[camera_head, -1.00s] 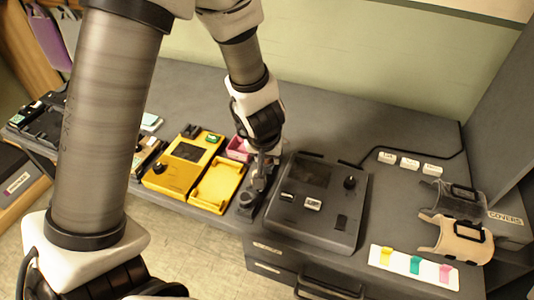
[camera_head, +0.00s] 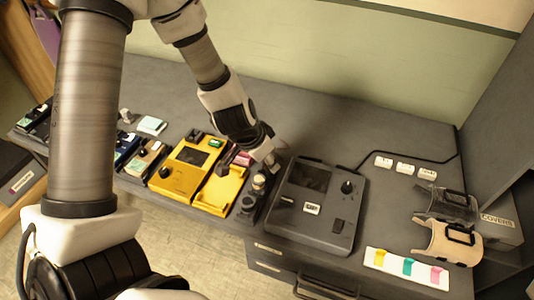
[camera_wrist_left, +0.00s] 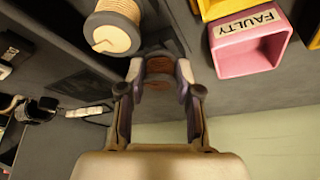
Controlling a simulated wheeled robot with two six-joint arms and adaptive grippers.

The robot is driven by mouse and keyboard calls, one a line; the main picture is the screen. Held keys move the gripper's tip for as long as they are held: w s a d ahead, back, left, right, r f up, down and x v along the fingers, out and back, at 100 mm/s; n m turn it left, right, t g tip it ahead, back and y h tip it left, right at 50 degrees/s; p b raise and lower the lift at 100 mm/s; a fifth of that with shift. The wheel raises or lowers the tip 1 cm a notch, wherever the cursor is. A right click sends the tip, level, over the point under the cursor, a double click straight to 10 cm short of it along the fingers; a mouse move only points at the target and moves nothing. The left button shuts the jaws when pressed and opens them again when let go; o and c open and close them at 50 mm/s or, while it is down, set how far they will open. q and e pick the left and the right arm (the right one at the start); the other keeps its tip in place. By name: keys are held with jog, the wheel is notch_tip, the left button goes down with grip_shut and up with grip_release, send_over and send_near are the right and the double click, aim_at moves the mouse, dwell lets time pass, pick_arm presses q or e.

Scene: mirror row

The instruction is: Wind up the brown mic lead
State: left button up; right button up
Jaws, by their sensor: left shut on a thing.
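My left gripper (camera_head: 270,158) is over the table between the pink box and the dark grey console. In the left wrist view its two fingers (camera_wrist_left: 160,75) are closed on a small brown, ridged thing (camera_wrist_left: 160,67), which looks like the brown mic lead. A spool (camera_wrist_left: 113,32) with pale cord wound on it stands just beside the fingers, apart from them. In the head view a small dark post with a pale top (camera_head: 258,183) stands near the table's front edge, below the gripper. The lead's full run is hidden. My right gripper is not in view.
A pink box (camera_wrist_left: 250,43) labelled FAULTY lies beside the yellow trays (camera_head: 220,190). The grey console (camera_head: 317,207) stands right of the gripper, with a black cable behind it. White blocks (camera_head: 405,167) and two covers (camera_head: 450,242) lie further right.

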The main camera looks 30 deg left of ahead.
pick_arm(q)
jog(key=m+h+p, duration=0.1)
jog(key=m+p, duration=0.1)
jog(key=m, duration=0.1)
jog(key=shift+r+g, duration=0.15)
jog(key=shift+g, duration=0.25)
jog(key=shift+m+h, duration=0.3)
jog(key=shift+m, duration=0.7)
jog(key=shift+c, duration=0.4)
jog(key=shift+f+m+g+h+b, duration=0.3)
jog(key=shift+f+m+g+b, duration=0.1)
jog(key=shift+m+b, duration=0.45)
jog(key=m+b, duration=0.2)
jog(key=b, duration=0.2)
jog(key=shift+m+g+h, duration=0.25)
jog(key=shift+g+h, duration=0.05)
jog(key=shift+g, duration=0.1)
jog(key=shift+s+r, duration=0.1)
